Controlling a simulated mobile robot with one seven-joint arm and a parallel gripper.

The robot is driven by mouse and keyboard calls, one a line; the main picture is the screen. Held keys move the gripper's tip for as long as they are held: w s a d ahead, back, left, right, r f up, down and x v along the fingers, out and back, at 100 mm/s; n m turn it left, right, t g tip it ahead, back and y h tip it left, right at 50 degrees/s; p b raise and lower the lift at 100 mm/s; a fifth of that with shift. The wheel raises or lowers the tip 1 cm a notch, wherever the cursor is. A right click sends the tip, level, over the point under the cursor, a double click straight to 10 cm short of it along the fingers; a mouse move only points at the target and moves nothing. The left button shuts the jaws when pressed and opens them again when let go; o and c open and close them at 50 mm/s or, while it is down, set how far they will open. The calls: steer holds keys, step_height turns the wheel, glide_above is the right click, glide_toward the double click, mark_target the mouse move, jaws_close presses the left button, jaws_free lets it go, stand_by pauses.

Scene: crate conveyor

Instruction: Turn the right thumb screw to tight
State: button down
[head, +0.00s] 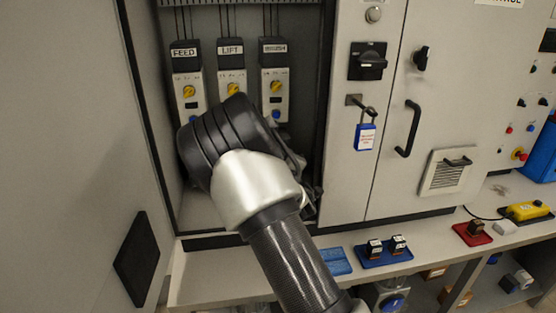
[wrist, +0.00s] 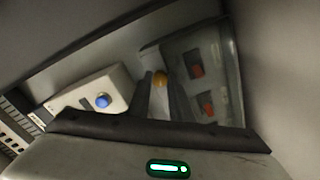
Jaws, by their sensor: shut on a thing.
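In the wrist view, a small round yellow-orange thumb screw (wrist: 160,78) shows at the tips of my gripper (wrist: 160,89). The two dark fingers are shut on it, one on each side. The screw sits against a grey unit (wrist: 225,75) in the cabinet. How far it is turned cannot be told. In the head view, my arm hides the gripper and the screw low in the open cabinet bay.
The wrist view shows two orange-red parts (wrist: 208,105) on the grey unit and a white box with a blue button (wrist: 103,100). In the head view, modules labelled FEED (head: 187,90) and LIFT (head: 232,85) hang above. A blue padlock (head: 365,135) hangs on the door.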

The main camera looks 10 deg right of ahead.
steer(key=shift+d+r+m+b, duration=0.1)
steer(key=shift+r+m+b, duration=0.05)
steer(key=shift+m+b, duration=5.95)
steer(key=shift+m+p, duration=1)
steer(key=shift+m, duration=0.2)
steer(key=c, duration=1.6)
jaws_free()
